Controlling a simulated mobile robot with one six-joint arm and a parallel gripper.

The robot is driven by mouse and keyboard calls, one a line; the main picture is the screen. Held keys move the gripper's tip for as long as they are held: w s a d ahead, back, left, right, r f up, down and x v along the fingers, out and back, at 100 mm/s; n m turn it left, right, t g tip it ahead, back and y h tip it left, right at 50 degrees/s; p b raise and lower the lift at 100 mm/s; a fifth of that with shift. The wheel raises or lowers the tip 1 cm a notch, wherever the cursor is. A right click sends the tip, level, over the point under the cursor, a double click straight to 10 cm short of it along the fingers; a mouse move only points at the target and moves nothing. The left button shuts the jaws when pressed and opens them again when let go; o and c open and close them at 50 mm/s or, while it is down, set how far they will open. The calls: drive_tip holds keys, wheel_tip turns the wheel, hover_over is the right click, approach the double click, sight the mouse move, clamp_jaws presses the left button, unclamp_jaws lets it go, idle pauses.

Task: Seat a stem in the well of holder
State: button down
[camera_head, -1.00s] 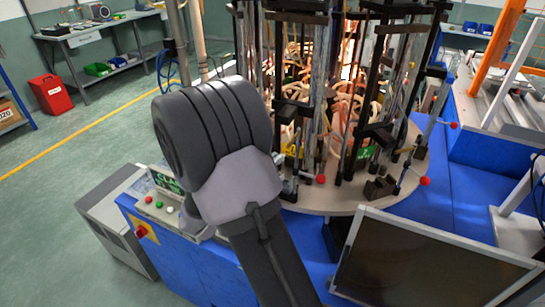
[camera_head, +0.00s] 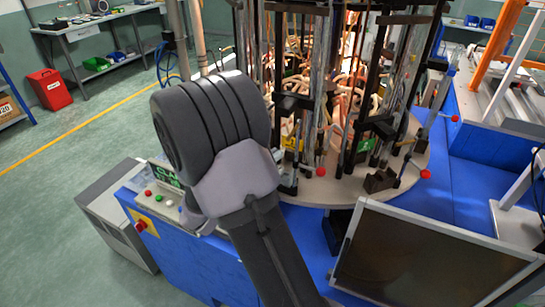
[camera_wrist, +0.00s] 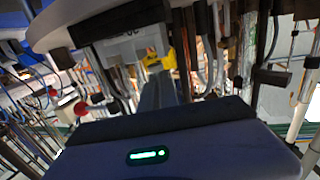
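A round turntable (camera_head: 330,190) carries several black holders and tall rods, with glass-like tubes among them. One black holder block (camera_head: 380,182) stands near its front edge. My gripper is hidden behind my own arm in the head view. In the wrist view, my gripper (camera_wrist: 160,90) points into the holders and rods, and its tip is close to a yellow part (camera_wrist: 153,62). The wrist picture appears upside down, with the turntable's pale edge (camera_wrist: 95,20) at the top. I cannot tell whether the fingers are apart or hold a stem. No stem or well can be made out clearly.
Rods with red knobs (camera_head: 425,174) stick out at the turntable's front right. A dark monitor (camera_head: 430,258) stands in front of it. A control panel with buttons (camera_head: 160,198) is at the left. Open floor (camera_head: 75,185) lies farther left, with a red bin (camera_head: 49,90).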

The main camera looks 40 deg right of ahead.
drive_tip(key=shift+f+b, duration=1.2)
drive_tip(key=shift+b, duration=0.95)
idle(0.6)
drive_tip(key=c, duration=1.9)
unclamp_jaws()
drive_tip(key=shift+b+v, duration=0.95)
drive_tip(key=shift+v, duration=1.35)
drive_tip(key=o, duration=0.6)
drive_tip(key=shift+c, duration=0.2)
